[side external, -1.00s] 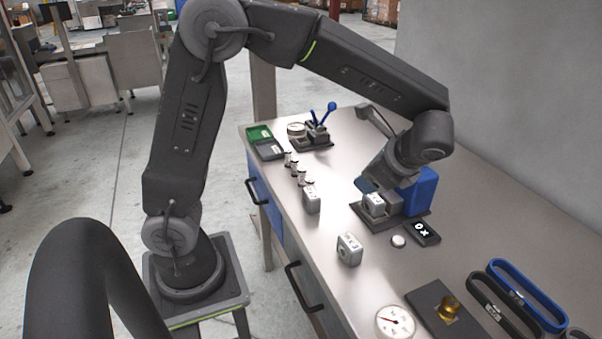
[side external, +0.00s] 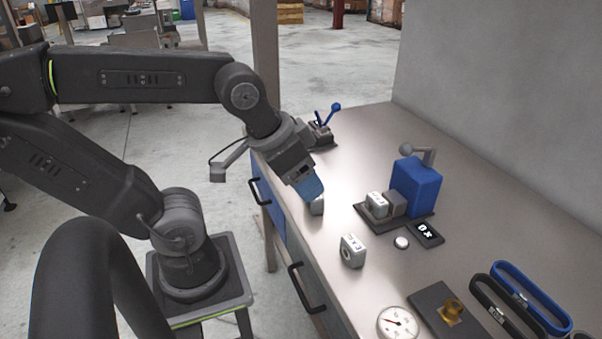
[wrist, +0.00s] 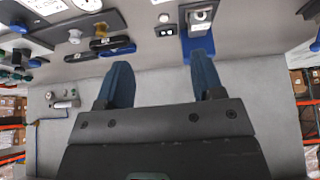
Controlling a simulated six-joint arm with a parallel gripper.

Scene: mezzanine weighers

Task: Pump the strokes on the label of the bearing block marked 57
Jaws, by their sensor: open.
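My gripper (side external: 308,190) is open. Its blue fingers are at the table's left side, in front of or over a pale block (side external: 317,206), which they partly hide. In the wrist view my gripper (wrist: 160,80) has nothing between its fingers. A blue pump-like unit (side external: 416,187) with a ball-ended lever (side external: 418,153) stands on a dark base. A pale bearing block (side external: 377,203) sits on that base beside the unit. Another pale block (side external: 352,250) stands alone nearer the front. I cannot read the block markings surely. A small display (side external: 428,232) seems to read 0.
A white round button (side external: 401,243) lies beside the display. A dial gauge (side external: 398,322), a dark plate (side external: 428,299) with a brass part, and blue and black belts (side external: 530,297) lie at the front right. A blue-handled device (side external: 322,130) stands at the back.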

